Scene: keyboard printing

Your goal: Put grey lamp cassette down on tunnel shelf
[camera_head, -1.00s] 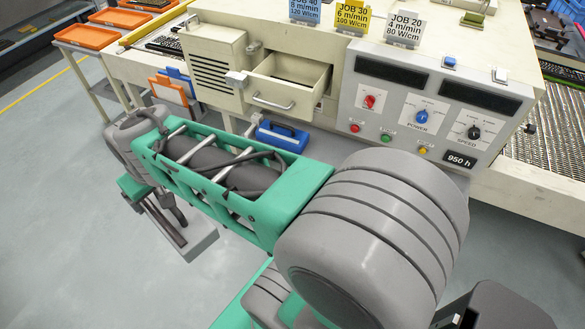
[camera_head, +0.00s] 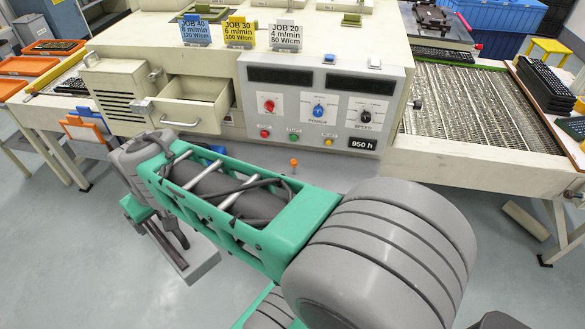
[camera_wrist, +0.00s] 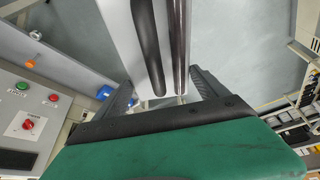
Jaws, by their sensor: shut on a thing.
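My gripper (camera_wrist: 165,98) is shut on the grey lamp cassette (camera_wrist: 175,12), a light grey bar with dark tubes along it. In the head view the cassette (camera_head: 203,262) hangs tilted at the far end of my arm, well in front of the machine and over the floor. My arm hides part of the grip there. The cream tunnel machine (camera_head: 225,60) has a grey control panel and an open, empty-looking drawer (camera_head: 195,95). A grey ledge (camera_head: 325,168) with an orange knob runs below the panel; I cannot tell whether it is the tunnel shelf.
A blue object (camera_wrist: 104,92) is near the ledge, mostly hidden by my arm in the head view. A mesh conveyor (camera_head: 470,110) extends right of the machine. Orange trays (camera_head: 28,70) lie at left. Open floor (camera_head: 70,260) is in front.

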